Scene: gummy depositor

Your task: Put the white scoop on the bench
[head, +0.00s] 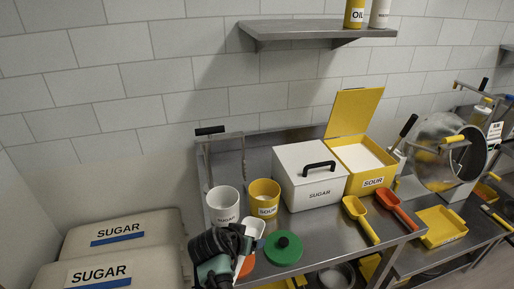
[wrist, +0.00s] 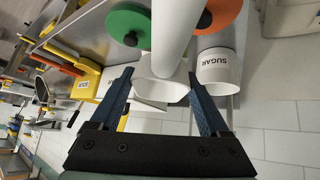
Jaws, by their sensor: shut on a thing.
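The white scoop (head: 254,228) is at the front left of the steel bench (head: 312,226) in the head view. In the wrist view its pale handle (wrist: 172,25) runs up the middle and its wide hollow part (wrist: 162,92) lies between my fingers. My gripper (wrist: 161,75) is shut on the scoop. In the head view my dark gripper (head: 236,240) covers part of it. I cannot tell whether the scoop touches the bench top.
A white SUGAR cup (head: 224,202), yellow SOUR cup (head: 264,197) and green lid (head: 284,249) surround the scoop. An orange lid (head: 247,266) lies close by. Behind stand a white SUGAR box (head: 310,185) and yellow SOUR bin (head: 367,180). Yellow (head: 361,219) and orange (head: 398,209) scoops lie right.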

